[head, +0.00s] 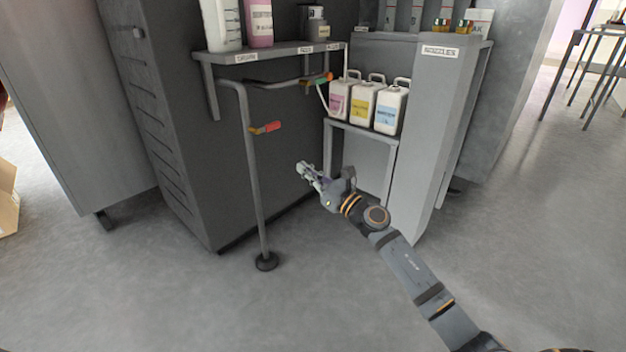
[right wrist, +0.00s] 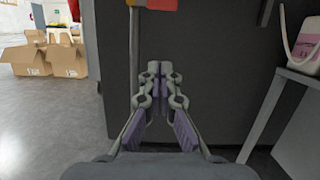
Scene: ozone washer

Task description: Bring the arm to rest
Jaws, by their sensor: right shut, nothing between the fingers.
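My right arm (head: 410,268) reaches in from the lower right in the head view. My right gripper (head: 306,171) is in front of the dark cabinet, below the low shelf's height and left of its leg. In the right wrist view the right gripper (right wrist: 160,75) has its fingers together with nothing between them. A red valve handle (right wrist: 158,4) shows just beyond the fingertips, at the top of that view. My left gripper is not in view.
A grey pipe (head: 253,180) with a red-handled valve (head: 266,127) stands left of the gripper. Jugs (head: 362,103) sit on a low shelf (head: 364,132) to the right. A grey panel (head: 432,130) stands beside it. Cardboard boxes (right wrist: 28,60) lie far left. The foreground floor is clear.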

